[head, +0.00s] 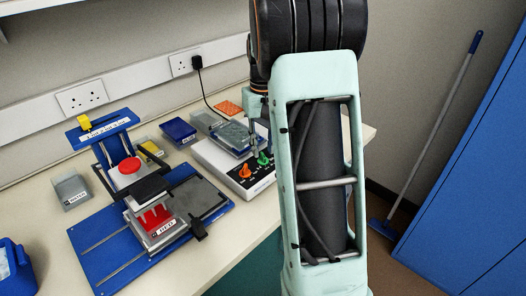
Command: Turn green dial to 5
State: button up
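The green dial (264,159) stands on the dark front panel of a white bench device (215,161), just left of my arm in the head view. An orange dial (245,171) sits beside it on the left. The scale marks are too small to read, so I cannot tell the dial's setting. My gripper (261,131) shows only in part above and behind the green dial, at the left edge of my arm. Most of it is hidden by the arm. I cannot tell whether its fingers touch the dial or how far apart they are.
A black cable (204,90) runs down from the wall socket.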

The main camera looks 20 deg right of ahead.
jog(key=shift+f, duration=1.1)
grip_shut()
jog(key=shift+r, duration=0.1)
jog(key=m+p, duration=0.1)
jog(key=m, duration=0.3)
jog(key=m+p, duration=0.1)
jog(key=m, duration=0.5)
jog(key=shift+w+p, duration=0.1)
jog(key=shift+p, duration=0.25)
